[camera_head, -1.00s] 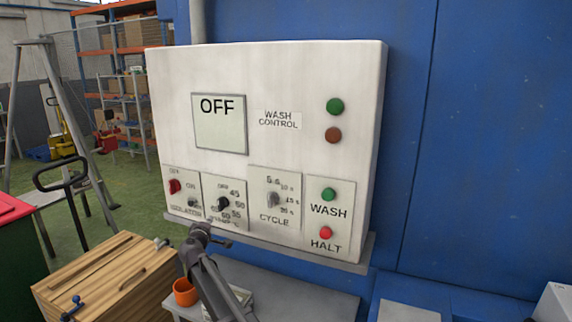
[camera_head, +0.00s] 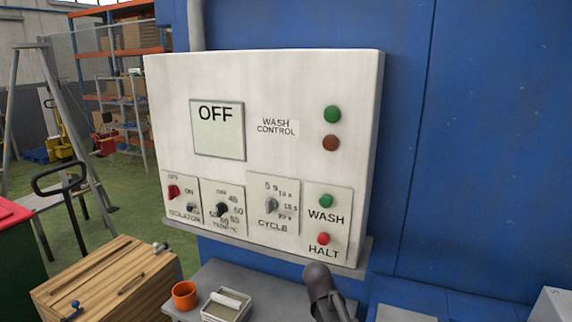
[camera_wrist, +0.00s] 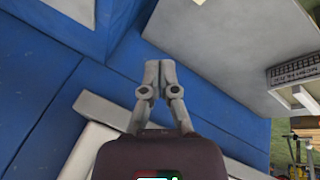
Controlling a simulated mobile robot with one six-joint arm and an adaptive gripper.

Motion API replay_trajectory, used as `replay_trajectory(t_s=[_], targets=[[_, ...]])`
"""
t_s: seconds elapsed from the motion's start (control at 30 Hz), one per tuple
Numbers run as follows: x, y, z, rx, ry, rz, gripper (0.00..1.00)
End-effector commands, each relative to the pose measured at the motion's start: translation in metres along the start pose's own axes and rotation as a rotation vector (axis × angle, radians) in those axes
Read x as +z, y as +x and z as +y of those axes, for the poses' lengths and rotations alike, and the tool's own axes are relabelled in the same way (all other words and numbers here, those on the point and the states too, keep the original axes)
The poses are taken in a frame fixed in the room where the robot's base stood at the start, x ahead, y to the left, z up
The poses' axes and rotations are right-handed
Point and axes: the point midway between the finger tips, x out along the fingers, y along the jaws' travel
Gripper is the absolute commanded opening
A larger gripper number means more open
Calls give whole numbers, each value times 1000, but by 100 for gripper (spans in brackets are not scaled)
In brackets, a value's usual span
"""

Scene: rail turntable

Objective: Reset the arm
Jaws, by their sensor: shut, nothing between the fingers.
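My gripper (camera_wrist: 160,72) is shut and empty in the wrist view, its two fingertips together. In the head view, a dark grey part of my arm rises at the bottom, just below the right part of the control box; the fingertips cannot be made out there. The white wash control box (camera_head: 285,80) hangs on the blue wall, its display (camera_head: 218,128) reading OFF. Its lower edge carries a red isolator switch (camera_head: 173,191), two knobs, a green WASH button (camera_head: 326,201) and a red HALT button (camera_head: 323,239). My gripper appears apart from all of these.
Below the box are a grey table (camera_head: 260,284), an orange cup (camera_head: 185,295) and a small tray (camera_head: 226,304). A wooden crate (camera_head: 115,280) stands at the lower left. Shelves (camera_head: 120,85) are far behind. The blue wall (camera_head: 480,130) at right is clear.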

Motion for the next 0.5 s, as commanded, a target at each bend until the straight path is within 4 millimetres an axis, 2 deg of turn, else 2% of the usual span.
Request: replay_trajectory(t_s=[0.03,0.2,0.33,0.5], targets=[[28,-2,8,-45,31,-47,0],[89,-7,14,-207,105,-184,0],[118,-13,14,-299,139,-248,0],[133,-18,12,-356,154,-283,0]])
